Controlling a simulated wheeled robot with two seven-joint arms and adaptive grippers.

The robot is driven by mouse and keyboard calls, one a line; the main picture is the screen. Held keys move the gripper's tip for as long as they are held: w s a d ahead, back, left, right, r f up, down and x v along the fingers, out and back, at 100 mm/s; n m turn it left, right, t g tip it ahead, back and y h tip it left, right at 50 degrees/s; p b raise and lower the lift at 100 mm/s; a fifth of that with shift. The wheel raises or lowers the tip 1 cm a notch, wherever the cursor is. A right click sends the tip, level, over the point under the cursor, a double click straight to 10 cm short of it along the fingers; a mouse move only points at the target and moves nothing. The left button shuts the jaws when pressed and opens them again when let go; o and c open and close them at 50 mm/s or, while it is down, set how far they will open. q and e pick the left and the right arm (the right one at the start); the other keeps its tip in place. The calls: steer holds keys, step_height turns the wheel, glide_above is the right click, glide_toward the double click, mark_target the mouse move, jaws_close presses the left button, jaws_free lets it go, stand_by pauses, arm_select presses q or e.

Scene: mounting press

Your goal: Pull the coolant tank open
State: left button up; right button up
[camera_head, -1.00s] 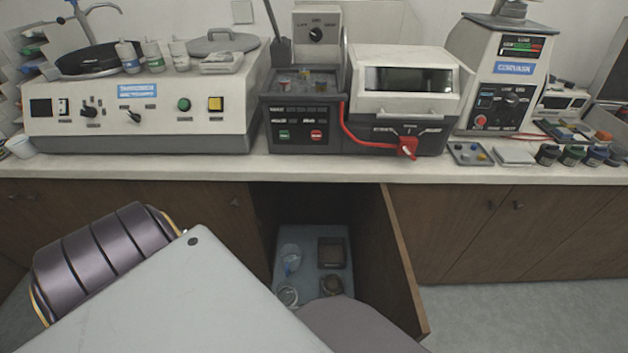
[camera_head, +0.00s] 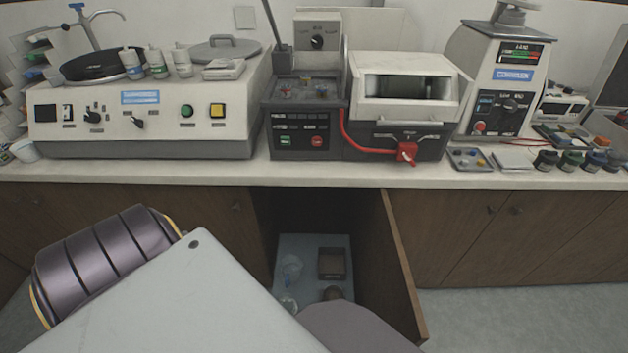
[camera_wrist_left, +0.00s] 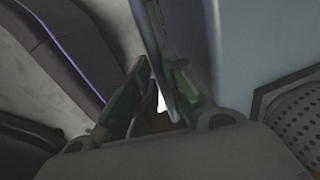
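No part in view is clearly recognizable as the coolant tank. Under the counter is an open compartment with a light blue-grey floor (camera_head: 310,290) and a brown side panel or door (camera_head: 402,265) on its right. My own arm hides its near end. In the left wrist view, my left gripper (camera_wrist_left: 158,110) has its green-padded fingers on either side of a thin grey plate (camera_wrist_left: 157,50). A bright gap shows near the fingertips. Contact with the plate cannot be made out. In the head view the left gripper is hidden behind my arm. My right gripper is not in view.
The compartment holds a clear beaker (camera_head: 291,268) and a dark square box (camera_head: 332,264). The counter above carries a grinder-polisher (camera_head: 140,125), a cutting machine (camera_head: 400,95) with a red lever, and a press-like machine (camera_head: 495,75). Grey floor (camera_head: 520,310) is free at right.

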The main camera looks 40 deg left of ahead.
arm_select(q)
steer(key=o, duration=0.3)
steer(key=shift+r, duration=0.2)
steer(key=shift+s+d+r, duration=0.25)
steer(key=shift+s+r, duration=0.05)
steer(key=shift+r, duration=1.6)
steer(key=shift+s+d+r, duration=0.25)
steer(key=shift+s+r, duration=0.05)
steer(key=shift+r, duration=1.6)
steer(key=shift+s+d+r, duration=0.25)
steer(key=shift+s+r, duration=0.05)
steer(key=shift+r, duration=1.6)
steer(key=shift+r, duration=0.1)
